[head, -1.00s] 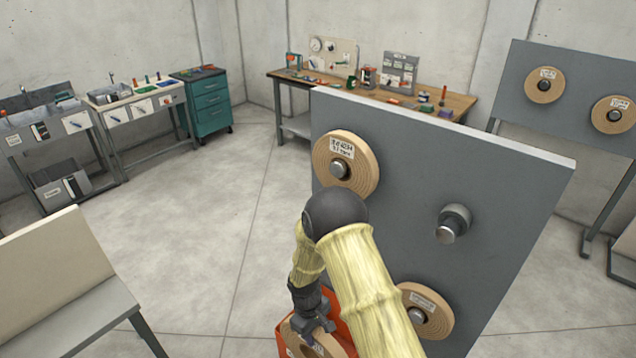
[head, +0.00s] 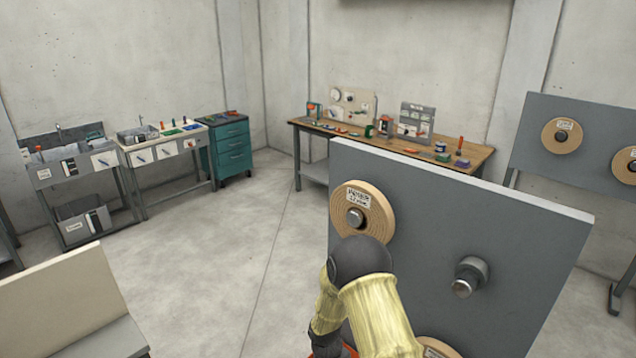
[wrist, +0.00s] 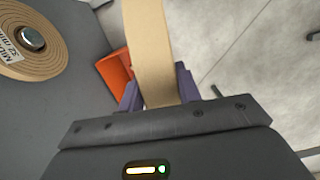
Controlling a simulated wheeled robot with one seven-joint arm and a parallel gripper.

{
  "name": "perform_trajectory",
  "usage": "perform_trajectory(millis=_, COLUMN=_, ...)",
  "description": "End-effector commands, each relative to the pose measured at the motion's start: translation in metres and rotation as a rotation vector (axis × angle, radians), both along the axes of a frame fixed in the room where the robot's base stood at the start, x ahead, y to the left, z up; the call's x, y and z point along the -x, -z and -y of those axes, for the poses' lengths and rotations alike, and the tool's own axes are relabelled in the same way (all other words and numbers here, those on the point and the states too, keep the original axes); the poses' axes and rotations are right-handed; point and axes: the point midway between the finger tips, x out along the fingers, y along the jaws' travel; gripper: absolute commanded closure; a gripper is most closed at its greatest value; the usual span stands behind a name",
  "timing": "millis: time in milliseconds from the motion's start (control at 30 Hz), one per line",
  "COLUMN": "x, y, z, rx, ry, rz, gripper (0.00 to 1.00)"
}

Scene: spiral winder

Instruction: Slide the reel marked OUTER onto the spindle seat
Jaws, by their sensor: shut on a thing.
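My gripper (wrist: 158,92) is shut on a tan reel (wrist: 150,45), which shows edge-on between the purple fingers in the wrist view. Its label is not visible, so I cannot read whether it says OUTER. In the head view my arm hides the gripper and the held reel, or they are below the frame. A bare metal spindle (head: 470,277) sticks out of the grey panel (head: 420,220), with no reel on it. The held reel is apart from this spindle.
A labelled reel (head: 376,222) sits on the panel's upper left spindle, and another (head: 436,349) shows at the bottom edge. An orange object (wrist: 115,72) is beside the held reel. A second panel (head: 610,125) with reels and a workbench (head: 470,155) stand behind. Open floor lies left.

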Motion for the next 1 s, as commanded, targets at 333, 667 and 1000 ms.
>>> perform_trajectory(millis=333, x=-0.008, y=0.022, z=0.076, rx=0.000, ry=0.439, rz=0.003, gripper=1.00)
perform_trajectory(millis=667, x=-0.008, y=0.029, z=0.117, rx=0.000, ry=0.702, rz=0.002, gripper=1.00)
perform_trajectory(millis=1000, x=-0.007, y=0.028, z=0.117, rx=0.001, ry=0.710, rz=0.001, gripper=1.00)
